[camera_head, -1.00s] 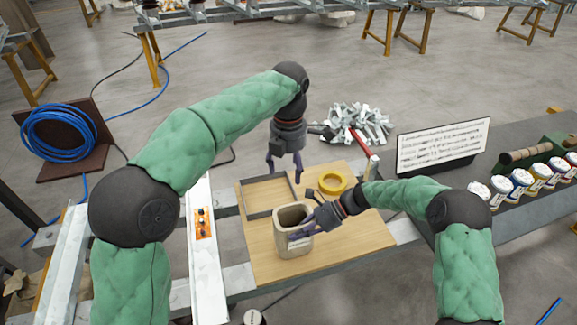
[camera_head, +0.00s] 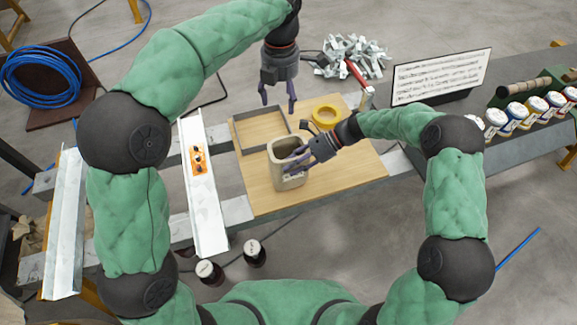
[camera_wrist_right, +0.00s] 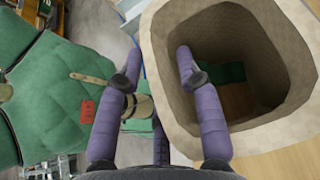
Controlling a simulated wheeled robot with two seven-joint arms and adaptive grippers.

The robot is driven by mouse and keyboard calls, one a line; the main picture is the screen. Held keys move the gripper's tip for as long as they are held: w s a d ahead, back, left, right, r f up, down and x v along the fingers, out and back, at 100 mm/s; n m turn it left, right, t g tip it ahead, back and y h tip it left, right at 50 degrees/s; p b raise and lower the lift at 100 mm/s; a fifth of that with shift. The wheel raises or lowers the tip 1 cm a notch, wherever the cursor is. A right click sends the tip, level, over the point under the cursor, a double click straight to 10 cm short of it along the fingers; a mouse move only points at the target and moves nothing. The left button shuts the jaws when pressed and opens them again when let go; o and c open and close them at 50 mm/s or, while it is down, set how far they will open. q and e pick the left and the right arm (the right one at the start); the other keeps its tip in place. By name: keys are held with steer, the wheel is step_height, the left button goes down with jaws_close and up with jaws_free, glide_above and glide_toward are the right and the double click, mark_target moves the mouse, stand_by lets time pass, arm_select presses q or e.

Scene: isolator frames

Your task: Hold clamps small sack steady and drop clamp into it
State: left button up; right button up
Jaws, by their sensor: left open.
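The small sack (camera_head: 289,179), beige with a square open mouth, stands upright on the wooden board. Its open mouth fills the right of the right wrist view (camera_wrist_right: 284,127). My right gripper (camera_head: 299,160) straddles the sack's rim, one purple finger inside the mouth and one outside, the wall between them. My left gripper (camera_head: 278,98) is open and empty above the tray's far side. I cannot make out a separate clamp.
A shallow grey-framed tray (camera_head: 240,136) and a yellow tape ring (camera_head: 327,115) lie on the wooden board (camera_head: 340,170). Grey metal pieces (camera_head: 350,57) are heaped beyond it, near a red-handled hammer (camera_head: 356,74). A sign (camera_head: 440,75) and several jars (camera_head: 520,110) stand right.

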steer(key=v, duration=1.2)
